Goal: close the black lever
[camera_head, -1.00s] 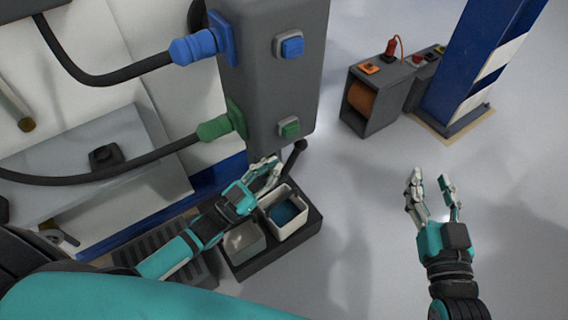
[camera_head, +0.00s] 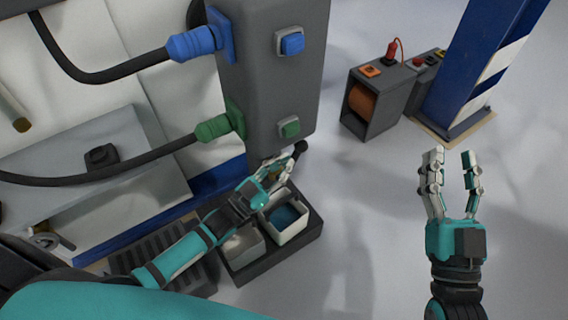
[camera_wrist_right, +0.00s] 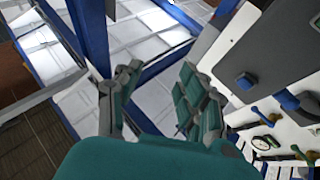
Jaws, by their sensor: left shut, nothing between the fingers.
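The black lever (camera_head: 300,149) sticks out beside the lower corner of a tall grey box; its round dark end shows and its lower part is hidden behind my left gripper. My left gripper (camera_head: 287,162) is shut with nothing in it. Its fingertips are right beside the lever; I cannot tell whether they touch. It is above the two small bins. My right gripper (camera_head: 453,157) is open and empty over the clear floor, far right of the lever. Its spread fingers also show in the right wrist view (camera_wrist_right: 160,85).
The grey box (camera_head: 270,75) carries a blue button (camera_head: 292,43) and a green button (camera_head: 290,127). Black cables plug into its left side. A black tray (camera_head: 262,268) holds two bins below. A grey unit with an orange roll (camera_head: 362,101) stands by a blue post (camera_head: 475,70).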

